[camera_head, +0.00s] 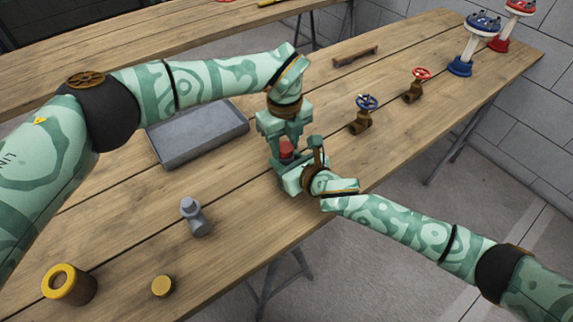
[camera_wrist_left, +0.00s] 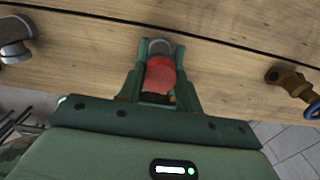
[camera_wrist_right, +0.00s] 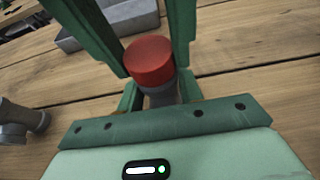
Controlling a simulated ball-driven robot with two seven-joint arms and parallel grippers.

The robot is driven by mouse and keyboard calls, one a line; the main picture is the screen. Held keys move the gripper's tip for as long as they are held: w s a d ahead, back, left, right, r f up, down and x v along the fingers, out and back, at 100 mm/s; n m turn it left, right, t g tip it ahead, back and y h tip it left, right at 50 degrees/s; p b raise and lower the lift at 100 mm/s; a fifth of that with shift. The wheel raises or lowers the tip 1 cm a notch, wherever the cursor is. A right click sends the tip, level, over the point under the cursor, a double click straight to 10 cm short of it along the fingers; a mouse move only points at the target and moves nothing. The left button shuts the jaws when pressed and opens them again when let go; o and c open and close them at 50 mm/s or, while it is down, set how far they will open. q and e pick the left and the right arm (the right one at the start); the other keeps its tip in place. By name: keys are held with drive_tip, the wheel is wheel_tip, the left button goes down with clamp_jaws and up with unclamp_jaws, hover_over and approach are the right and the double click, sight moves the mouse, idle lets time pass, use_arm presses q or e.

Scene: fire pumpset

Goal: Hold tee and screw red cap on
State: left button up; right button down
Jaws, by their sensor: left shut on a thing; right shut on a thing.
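The red cap (camera_head: 287,148) sits upright on top of a grey pipe piece, the tee (camera_wrist_right: 160,95), near the table's front edge. My left gripper (camera_head: 285,143) reaches down from above and is shut on the red cap, which also shows between its fingers in the left wrist view (camera_wrist_left: 160,76). My right gripper (camera_wrist_right: 158,92) is shut on the tee, low down beneath the cap. Most of the tee is hidden by the fingers; a grey end shows past the cap in the left wrist view (camera_wrist_left: 160,47). I cannot tell how far the thread is engaged.
A loose grey fitting (camera_head: 193,217), a yellow ring (camera_head: 68,285) and a yellow-brown cap (camera_head: 163,286) stand at left. Blue-wheel (camera_head: 362,117) and red-wheel (camera_head: 415,86) valves stand right. The table front-left is mostly clear.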

use_arm(q)
drive_tip(key=m, duration=0.8)
drive_tip(key=o, duration=1.1)
